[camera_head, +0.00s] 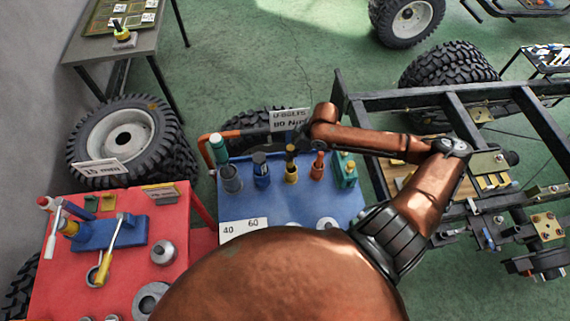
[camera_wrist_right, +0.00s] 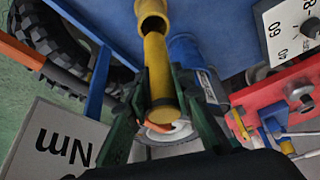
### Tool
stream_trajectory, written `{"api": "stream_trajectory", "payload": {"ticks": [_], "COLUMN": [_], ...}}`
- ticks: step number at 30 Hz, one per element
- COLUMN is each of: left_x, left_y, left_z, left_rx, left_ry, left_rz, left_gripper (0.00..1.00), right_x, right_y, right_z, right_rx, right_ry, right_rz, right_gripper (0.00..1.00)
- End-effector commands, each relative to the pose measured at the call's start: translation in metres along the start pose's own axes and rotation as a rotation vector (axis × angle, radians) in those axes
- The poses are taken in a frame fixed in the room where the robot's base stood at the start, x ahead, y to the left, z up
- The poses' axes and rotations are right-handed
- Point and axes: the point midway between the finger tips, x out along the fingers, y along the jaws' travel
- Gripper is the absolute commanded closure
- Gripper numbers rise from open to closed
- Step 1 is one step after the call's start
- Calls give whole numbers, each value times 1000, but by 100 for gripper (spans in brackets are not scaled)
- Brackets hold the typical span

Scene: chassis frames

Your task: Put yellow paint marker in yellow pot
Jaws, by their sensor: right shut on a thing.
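My right gripper (camera_wrist_right: 157,86) is shut on the yellow paint marker (camera_wrist_right: 156,65), a yellow cylinder between its green fingers. The marker's far end lines up with the mouth of the yellow pot (camera_wrist_right: 151,8) in the wrist view. I cannot tell whether its tip is inside the rim or just above it. In the head view the yellow pot (camera_head: 291,174) stands on the blue table between the blue and orange pots, with the marker and dark finger parts over it. My left gripper is not in view.
The blue pot (camera_head: 262,176) and the orange pot (camera_head: 317,170) stand close on either side. A grey pot (camera_head: 232,181) and a green pot (camera_head: 346,176) flank them. A torque sign (camera_head: 289,118) rises behind. A red table (camera_head: 50,270) is at left.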

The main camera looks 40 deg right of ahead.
Motion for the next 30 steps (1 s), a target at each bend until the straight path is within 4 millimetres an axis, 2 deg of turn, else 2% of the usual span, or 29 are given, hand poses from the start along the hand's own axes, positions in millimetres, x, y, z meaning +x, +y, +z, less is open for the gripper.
{"api": "stream_trajectory", "payload": {"ticks": [1, 4, 10, 13, 16, 19, 23, 30], "left_x": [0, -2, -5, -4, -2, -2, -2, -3], "left_y": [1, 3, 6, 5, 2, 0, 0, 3], "left_z": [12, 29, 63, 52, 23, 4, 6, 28], "left_rx": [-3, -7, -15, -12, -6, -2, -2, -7], "left_ry": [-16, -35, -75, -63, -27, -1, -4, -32], "left_rz": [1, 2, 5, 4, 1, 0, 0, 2], "left_gripper": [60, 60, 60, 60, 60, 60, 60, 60], "right_x": [11, 28, 47, 57, 71, 79, 79, 82], "right_y": [-1, 1, 5, 4, 4, 5, 5, 4], "right_z": [7, 12, 14, 18, 24, 27, 26, 28], "right_rx": [5, 7, 4, 5, 5, 3, 0, 1], "right_ry": [-3, -5, -8, -8, -9, -9, -8, -8], "right_rz": [-4, -4, -6, -7, -8, -6, -5, -6], "right_gripper": [100, 100, 100, 100, 100, 100, 100, 100]}}
